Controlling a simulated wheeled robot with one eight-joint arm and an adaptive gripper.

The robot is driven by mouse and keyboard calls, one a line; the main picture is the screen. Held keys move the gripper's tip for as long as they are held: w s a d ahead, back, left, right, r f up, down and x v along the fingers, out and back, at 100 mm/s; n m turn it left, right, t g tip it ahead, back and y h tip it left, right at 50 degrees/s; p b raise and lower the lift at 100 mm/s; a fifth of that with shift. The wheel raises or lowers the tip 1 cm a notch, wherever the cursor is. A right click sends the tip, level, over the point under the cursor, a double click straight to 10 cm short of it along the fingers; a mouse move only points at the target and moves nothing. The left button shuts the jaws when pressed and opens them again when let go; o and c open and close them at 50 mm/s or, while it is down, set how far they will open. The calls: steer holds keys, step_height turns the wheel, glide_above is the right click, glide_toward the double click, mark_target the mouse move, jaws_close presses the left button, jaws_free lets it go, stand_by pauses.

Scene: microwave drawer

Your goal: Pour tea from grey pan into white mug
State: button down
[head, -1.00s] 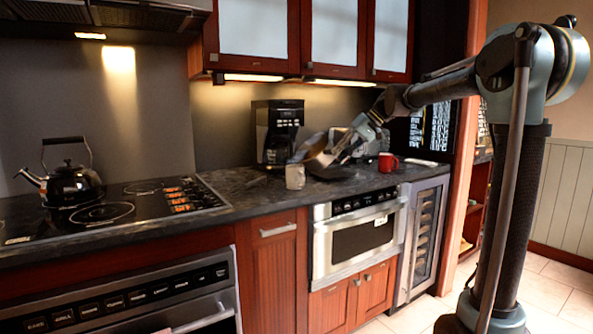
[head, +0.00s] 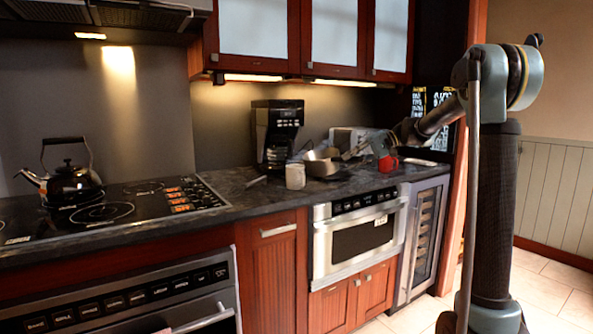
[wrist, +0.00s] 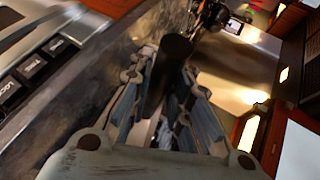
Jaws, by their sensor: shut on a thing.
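The grey pan (head: 321,166) is in the head view, roughly level, low over the counter just right of the white mug. I cannot tell whether it touches the counter. The white mug (head: 295,177) stands upright near the counter's front edge. My gripper (head: 353,151) is to the right of the pan, shut on its handle. In the wrist view the dark handle (wrist: 172,65) lies between the fingers of my gripper (wrist: 166,78). The pan's contents and the inside of the mug cannot be seen.
A red mug (head: 389,164) stands right of the pan, partly behind my gripper. A coffee maker (head: 277,134) and a silver appliance (head: 347,139) stand behind. A thin utensil (head: 257,181) lies left of the white mug. A black kettle (head: 72,184) is on the stove.

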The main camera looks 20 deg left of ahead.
steer(key=shift+w+d+f+g+y, duration=0.3)
steer(key=shift+w+d+f+y, duration=0.2)
steer(key=shift+w+y, duration=0.1)
steer(key=shift+s+r, duration=0.1)
steer(key=shift+r, duration=0.1)
steer(key=shift+r, duration=1.9)
